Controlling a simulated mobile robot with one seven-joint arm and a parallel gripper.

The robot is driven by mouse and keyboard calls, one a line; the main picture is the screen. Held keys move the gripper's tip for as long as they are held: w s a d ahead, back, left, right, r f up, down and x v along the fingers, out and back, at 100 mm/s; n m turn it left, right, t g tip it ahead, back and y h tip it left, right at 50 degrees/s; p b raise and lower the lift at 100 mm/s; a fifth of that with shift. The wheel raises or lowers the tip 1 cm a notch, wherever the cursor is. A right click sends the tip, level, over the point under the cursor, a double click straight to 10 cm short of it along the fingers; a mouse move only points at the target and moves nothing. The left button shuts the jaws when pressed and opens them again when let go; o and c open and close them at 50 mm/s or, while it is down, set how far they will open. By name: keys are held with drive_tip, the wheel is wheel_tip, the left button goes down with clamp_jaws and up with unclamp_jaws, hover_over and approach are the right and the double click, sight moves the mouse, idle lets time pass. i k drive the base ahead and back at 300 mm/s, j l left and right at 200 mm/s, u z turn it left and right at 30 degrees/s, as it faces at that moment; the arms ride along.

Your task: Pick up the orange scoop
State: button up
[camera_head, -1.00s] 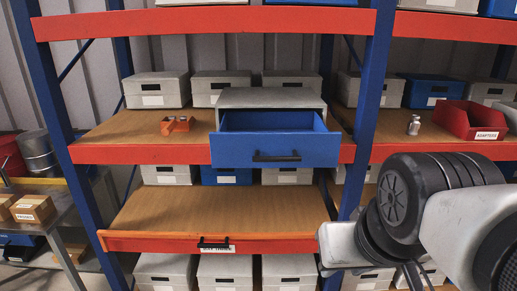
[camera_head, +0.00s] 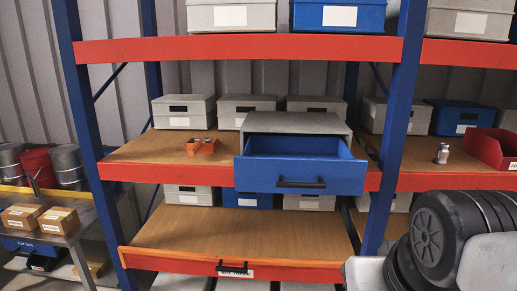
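No object that I can clearly tell is a scoop shows. My arm's dark and grey links fill the lower right corner. My gripper is out of view.
A lower wooden shelf drawer (camera_head: 235,235) is pulled out and bare. A small metallic bottle (camera_head: 442,153) and a red bin (camera_head: 490,148) stand on the right shelf. A blue upright (camera_head: 395,130) separates the bays. Boxes (camera_head: 58,219) and drums are at left.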

sight(192, 148)
drive_tip(key=i+j, duration=0.3)
drive_tip(key=j, duration=0.15)
drive_tip(key=i+j, duration=0.3)
drive_tip(key=j, duration=0.2)
drive_tip(key=i+j, duration=0.3)
drive_tip(key=j, duration=0.15)
drive_tip(key=i+j, duration=0.3)
drive_tip(key=j, duration=0.2)
drive_tip(key=i+j, duration=0.3)
drive_tip(key=j, duration=0.15)
